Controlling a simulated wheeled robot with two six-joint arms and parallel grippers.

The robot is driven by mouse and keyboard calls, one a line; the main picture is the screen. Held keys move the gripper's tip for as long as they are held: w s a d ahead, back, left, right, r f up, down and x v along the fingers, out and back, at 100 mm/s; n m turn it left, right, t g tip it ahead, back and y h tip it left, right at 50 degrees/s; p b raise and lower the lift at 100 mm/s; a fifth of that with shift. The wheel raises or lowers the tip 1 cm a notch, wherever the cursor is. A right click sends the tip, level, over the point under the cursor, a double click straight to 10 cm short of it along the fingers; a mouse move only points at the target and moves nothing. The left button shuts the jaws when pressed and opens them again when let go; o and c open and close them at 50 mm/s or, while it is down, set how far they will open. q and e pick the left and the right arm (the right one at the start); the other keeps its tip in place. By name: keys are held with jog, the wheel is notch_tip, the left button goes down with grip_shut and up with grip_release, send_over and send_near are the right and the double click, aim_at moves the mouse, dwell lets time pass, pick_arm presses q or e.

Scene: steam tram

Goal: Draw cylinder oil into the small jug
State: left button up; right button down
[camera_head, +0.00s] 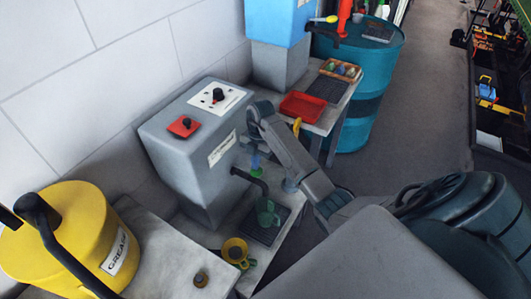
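A grey tank (190,150) with a white label stands against the wall. A dark spout (250,182) comes out of its front. A small green jug (268,213) stands upright below the spout's end, on a dark grate (262,234). My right arm reaches in from the right, and my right gripper (254,150) is close to the tank's front, above the spout. A small blue and green part (256,166) shows just below it. The fingers are too small and covered to tell whether they are shut on it. I cannot see the jug's inside. My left gripper is out of view.
A yellow funnel-like vessel (235,252) stands in front of the green jug. A yellow grease drum (75,240) is at the left. A red tray (302,106) and a box of small items (341,70) lie behind my arm, near a blue tank (277,22) and a teal barrel (365,75).

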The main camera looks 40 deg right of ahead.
jog(key=shift+f+b, duration=1.2)
jog(key=shift+f, duration=0.75)
dwell(6.0)
